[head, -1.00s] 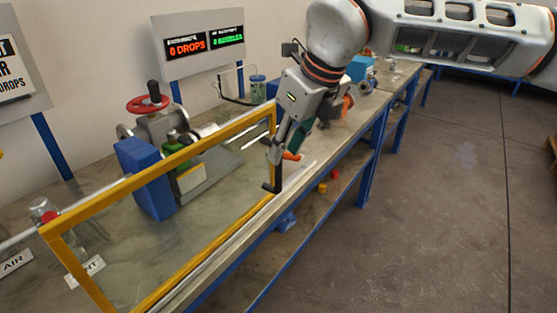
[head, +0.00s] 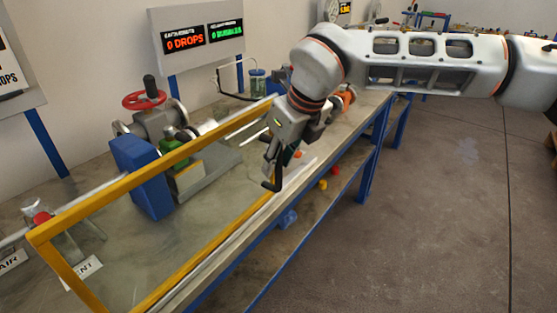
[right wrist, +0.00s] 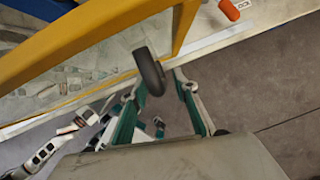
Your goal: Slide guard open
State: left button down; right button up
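The guard is a clear panel in a yellow frame (head: 120,190), along the front of the bench before the flanged vessel. A black handle (head: 277,172) sits at its right end. The handle also shows large in the right wrist view (right wrist: 149,70). My right gripper (head: 274,152) is at the handle, pointing down. In the right wrist view the fingers (right wrist: 162,82) are apart, with the handle between or just beyond their tips. A gap shows on the right side; contact on the left side cannot be told. My left gripper is not in view.
Behind the guard are a blue block (head: 140,177) and a red handwheel (head: 147,99). A display (head: 200,38) stands against the wall. An orange piece (right wrist: 229,9) lies on the bench near the handle. The floor at the right is clear.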

grip_shut()
jog(key=s+a+b, duration=0.1)
jog(key=s+a, duration=0.6)
jog(key=s, duration=0.3)
jog(key=s+a+b, duration=0.1)
jog(key=s+a, duration=0.6)
jog(key=s, duration=0.3)
jog(key=shift+a, duration=0.15)
jog(key=shift+f, duration=0.1)
jog(key=shift+c, duration=0.2)
grip_release()
jog(key=shift+o, duration=0.2)
jog(key=shift+a, duration=0.1)
jog(key=v, duration=1.2)
